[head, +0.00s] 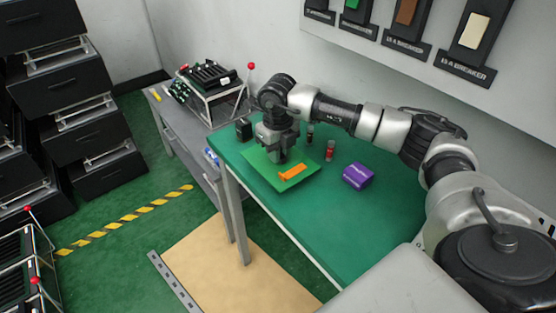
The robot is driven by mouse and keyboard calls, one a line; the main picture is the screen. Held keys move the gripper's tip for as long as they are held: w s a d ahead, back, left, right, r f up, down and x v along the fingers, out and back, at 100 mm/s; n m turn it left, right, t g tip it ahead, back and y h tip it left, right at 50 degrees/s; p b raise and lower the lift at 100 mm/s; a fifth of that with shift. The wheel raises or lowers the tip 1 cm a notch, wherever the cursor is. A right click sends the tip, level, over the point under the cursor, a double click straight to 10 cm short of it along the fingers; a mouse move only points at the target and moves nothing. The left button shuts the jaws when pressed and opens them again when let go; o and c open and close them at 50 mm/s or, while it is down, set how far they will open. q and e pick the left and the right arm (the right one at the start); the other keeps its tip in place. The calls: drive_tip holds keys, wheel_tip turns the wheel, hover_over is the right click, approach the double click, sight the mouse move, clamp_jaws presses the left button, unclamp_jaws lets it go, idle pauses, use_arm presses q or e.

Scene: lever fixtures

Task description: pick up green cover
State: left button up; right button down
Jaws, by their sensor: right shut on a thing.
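The green cover (266,177) is a flat, light green square plate with an orange bar-shaped piece (292,172) on its top. It is at the left end of the green table (350,228). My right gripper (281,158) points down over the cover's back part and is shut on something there. The fingertips are small in the picture; the cover looks held by them. I cannot tell whether the cover is lifted off the table. My left gripper is not in view.
A purple box (357,176), a red bottle (330,150), a dark bottle (310,134) and a black block (243,130) stand near the cover. A grey bench (185,137) with a rack (212,91) adjoins on the left. Breaker panels (470,45) hang on the wall. The table's front is clear.

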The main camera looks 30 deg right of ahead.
drive_tip(key=s+r+b, duration=0.1)
drive_tip(key=s+r, duration=0.6)
drive_tip(key=s, duration=0.4)
drive_tip(key=shift+s+a+r+b, duration=0.2)
drive_tip(key=shift+s+r+b, duration=0.05)
drive_tip(key=shift+s+b, duration=0.1)
